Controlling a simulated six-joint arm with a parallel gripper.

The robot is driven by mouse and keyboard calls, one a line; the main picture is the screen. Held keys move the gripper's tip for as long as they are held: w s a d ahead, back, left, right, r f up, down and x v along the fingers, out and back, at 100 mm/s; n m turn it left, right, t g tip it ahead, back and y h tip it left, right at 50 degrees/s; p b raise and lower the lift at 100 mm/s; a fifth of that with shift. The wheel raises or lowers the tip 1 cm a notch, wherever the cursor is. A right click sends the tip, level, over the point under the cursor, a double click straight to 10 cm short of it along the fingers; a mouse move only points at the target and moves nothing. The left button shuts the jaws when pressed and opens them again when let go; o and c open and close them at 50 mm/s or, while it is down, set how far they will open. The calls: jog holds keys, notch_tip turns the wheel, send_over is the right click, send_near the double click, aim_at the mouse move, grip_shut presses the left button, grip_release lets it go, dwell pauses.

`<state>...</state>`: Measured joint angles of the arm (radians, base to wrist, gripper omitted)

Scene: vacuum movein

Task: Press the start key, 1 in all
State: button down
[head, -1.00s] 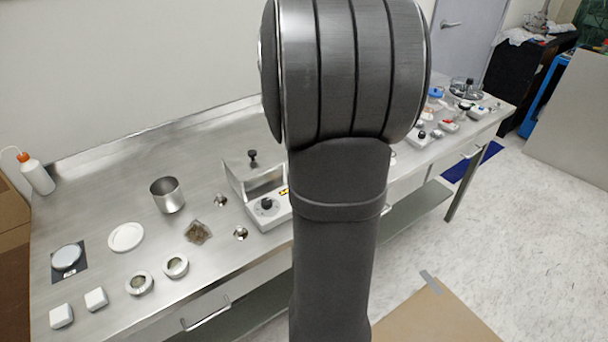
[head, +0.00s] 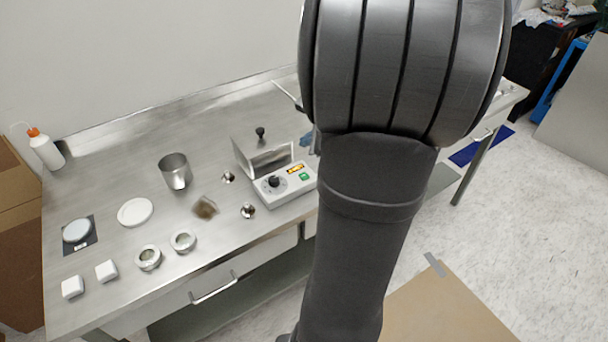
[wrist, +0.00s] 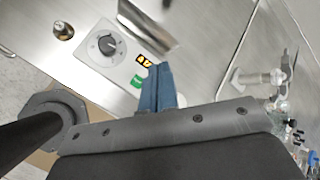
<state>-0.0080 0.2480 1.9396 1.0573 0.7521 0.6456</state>
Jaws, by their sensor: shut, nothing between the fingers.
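The start key is a small green key (head: 304,177) on the front panel of a white control box (head: 270,199), beside a black dial (head: 273,182) and a yellow display (head: 295,168). In the wrist view the green key (wrist: 137,81) shows just left of my gripper (wrist: 160,68), whose blue fingers are shut with nothing between them. The fingertips appear close to the key and display but do not cover the key; whether they touch the panel cannot be told. In the head view only a bit of blue (head: 307,140) shows beside my arm, which hides the rest.
A steel lid with a black knob (head: 260,133) stands behind the panel. Small metal pieces (head: 248,211), a steel cup (head: 175,171), a white dish (head: 135,212) and a scale (head: 77,231) stand to the left on the steel table (head: 120,175). My arm hides the table's right part.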

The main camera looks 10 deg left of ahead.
jog(key=shift+f, duration=0.1)
jog(key=shift+f, duration=4.3)
jog(key=shift+f, duration=0.1)
jog(key=shift+f, duration=0.3)
jog(key=shift+f, duration=0.4)
jog(key=shift+r, duration=0.8)
jog(key=shift+r, duration=2.5)
